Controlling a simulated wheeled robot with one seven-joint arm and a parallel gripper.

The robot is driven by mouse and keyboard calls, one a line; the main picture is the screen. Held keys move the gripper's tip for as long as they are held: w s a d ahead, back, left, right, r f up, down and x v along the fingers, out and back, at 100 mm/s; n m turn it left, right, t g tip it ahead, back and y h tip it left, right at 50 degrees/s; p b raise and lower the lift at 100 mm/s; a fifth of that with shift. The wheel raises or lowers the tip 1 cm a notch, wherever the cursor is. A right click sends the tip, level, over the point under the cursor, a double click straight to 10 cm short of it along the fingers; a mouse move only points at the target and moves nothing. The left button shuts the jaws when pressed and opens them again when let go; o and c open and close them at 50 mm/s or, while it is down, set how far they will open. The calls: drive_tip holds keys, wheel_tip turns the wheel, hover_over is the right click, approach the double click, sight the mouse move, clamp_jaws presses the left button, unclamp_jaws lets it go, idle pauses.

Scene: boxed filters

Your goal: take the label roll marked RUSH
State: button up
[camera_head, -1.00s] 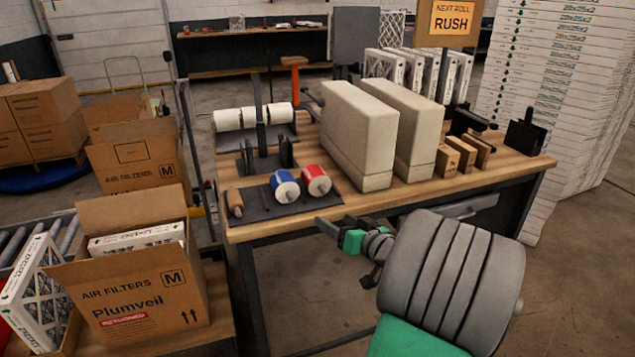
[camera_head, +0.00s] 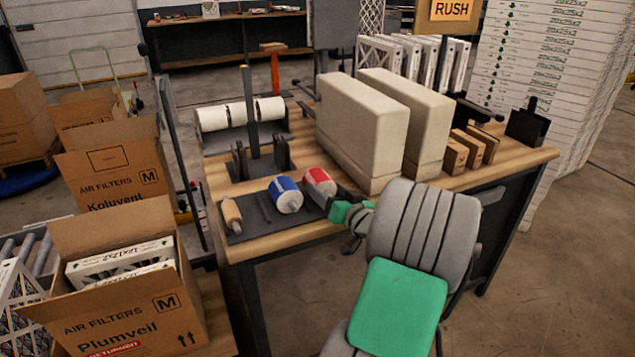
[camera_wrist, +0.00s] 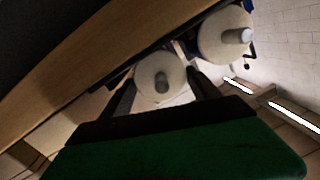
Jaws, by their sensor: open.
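Two label rolls lie side by side on a dark plate at the table's front left: a blue-sided roll (camera_head: 286,195) and a red-sided roll (camera_head: 319,186). No RUSH mark is readable on either roll. An orange sign (camera_head: 454,10) above the table reads RUSH. My gripper (camera_head: 335,203) is open, just in front of the red roll and partly covering it. In the wrist view one pale roll end with a grey core (camera_wrist: 160,80) shows between my open fingers. A second roll end (camera_wrist: 226,35) is at the upper right.
A wooden handle tool (camera_head: 231,215) lies left of the rolls. White rolls (camera_head: 240,114) sit on a holder behind. Two tall beige blocks (camera_head: 362,130) stand close behind the red roll. Small brown boxes (camera_head: 470,147) are at the right. The table's front edge is below my gripper.

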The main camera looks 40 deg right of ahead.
drive_tip(key=shift+x, duration=1)
drive_tip(key=shift+s, duration=0.1)
clamp_jaws()
